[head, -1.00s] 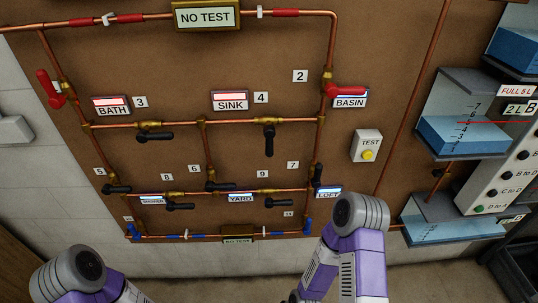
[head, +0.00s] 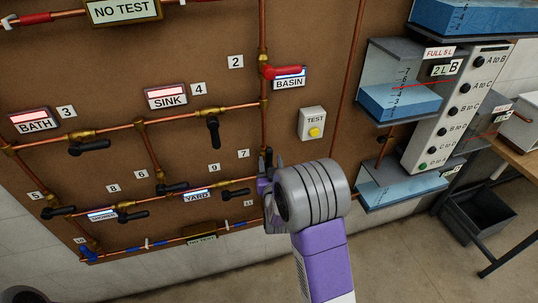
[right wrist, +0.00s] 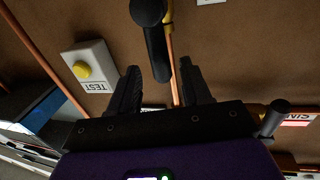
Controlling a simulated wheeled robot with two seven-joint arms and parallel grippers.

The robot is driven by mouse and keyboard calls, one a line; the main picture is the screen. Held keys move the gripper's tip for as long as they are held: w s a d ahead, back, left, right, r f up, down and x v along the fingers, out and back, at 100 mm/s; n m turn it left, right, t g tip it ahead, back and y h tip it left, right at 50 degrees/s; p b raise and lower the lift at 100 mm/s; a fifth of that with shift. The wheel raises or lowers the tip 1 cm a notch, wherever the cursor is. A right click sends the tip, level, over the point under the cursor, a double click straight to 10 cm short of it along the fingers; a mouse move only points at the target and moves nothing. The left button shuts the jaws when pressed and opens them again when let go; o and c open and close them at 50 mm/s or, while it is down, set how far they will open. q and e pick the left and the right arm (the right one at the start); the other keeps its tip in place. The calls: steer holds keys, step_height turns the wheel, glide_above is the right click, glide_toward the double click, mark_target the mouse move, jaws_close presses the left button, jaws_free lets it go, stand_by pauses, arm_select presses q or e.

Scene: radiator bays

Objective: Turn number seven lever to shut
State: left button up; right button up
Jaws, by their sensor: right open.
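The number seven tag (head: 244,154) is on the brown board, left of the right-hand copper pipe. The lever beside it is mostly hidden behind my right gripper (head: 266,170) in the head view. In the right wrist view a black lever (right wrist: 156,45) runs nearly along a copper pipe, and its free end lies between the two fingers of my right gripper (right wrist: 160,72). The fingers are open, one on each side of the lever, with a gap visible to each. I cannot tell whether either touches it. My left gripper is out of view.
The TEST box (head: 313,124) with a yellow button is close to the right of the gripper. The red lever (head: 281,72) is above. Water tanks (head: 402,104) stand at right.

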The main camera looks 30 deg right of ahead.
mark_target(269, 157)
steer(key=shift+x, duration=2.2)
jaws_close()
